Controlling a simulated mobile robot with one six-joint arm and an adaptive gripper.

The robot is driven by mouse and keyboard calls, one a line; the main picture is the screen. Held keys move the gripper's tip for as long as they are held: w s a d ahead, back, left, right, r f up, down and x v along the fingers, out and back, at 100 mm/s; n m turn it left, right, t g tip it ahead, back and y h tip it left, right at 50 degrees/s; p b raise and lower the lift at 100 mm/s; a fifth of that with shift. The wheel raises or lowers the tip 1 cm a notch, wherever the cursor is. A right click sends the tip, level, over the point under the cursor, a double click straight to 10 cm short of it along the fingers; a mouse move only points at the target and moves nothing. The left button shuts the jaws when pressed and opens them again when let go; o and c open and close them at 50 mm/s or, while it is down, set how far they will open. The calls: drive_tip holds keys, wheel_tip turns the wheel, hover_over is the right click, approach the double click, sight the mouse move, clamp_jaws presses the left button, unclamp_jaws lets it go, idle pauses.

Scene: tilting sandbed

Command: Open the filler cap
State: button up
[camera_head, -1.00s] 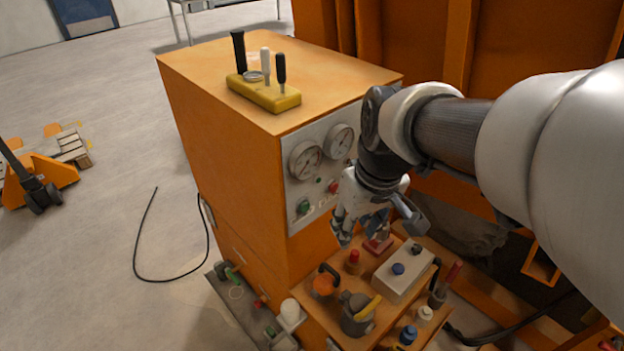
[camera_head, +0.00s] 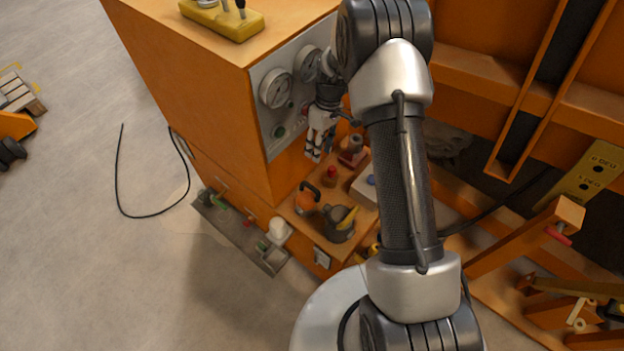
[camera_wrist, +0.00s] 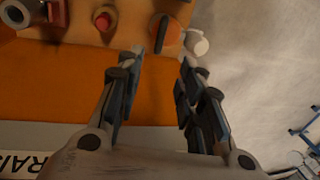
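A round orange cap with a black bar handle (camera_head: 307,199), which looks like the filler cap, sits on the low orange ledge of the cabinet. In the wrist view the orange cap (camera_wrist: 168,38) lies ahead of the fingertips, roughly in line with the gap between them. My gripper (camera_head: 316,152) hangs beside the gauge panel, apart from the cap and above the ledge. In the wrist view my gripper (camera_wrist: 161,62) has its two fingers spread with nothing between them. The cap's handle looks upright; its fastening cannot be made out.
A dark fitting with a yellow lever (camera_head: 341,222) stands right of the cap. A red knob (camera_head: 330,174) and a red-based fitting (camera_head: 352,151) stand behind it. A white cylinder (camera_head: 280,230) is lower left. The gauge panel (camera_head: 288,105) rises close to my gripper.

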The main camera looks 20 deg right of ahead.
sight(312, 186)
drive_tip(key=a+f+b, duration=0.1)
drive_tip(key=f, duration=0.4)
drive_tip(key=s+f+b, duration=0.1)
drive_tip(key=f, duration=0.4)
drive_tip(key=s+a+f+b, duration=0.1)
drive_tip(key=f, duration=0.5)
drive_tip(key=shift+a+f, duration=0.1)
drive_tip(key=shift+a, duration=0.2)
drive_tip(key=shift+c, duration=0.2)
clamp_jaws()
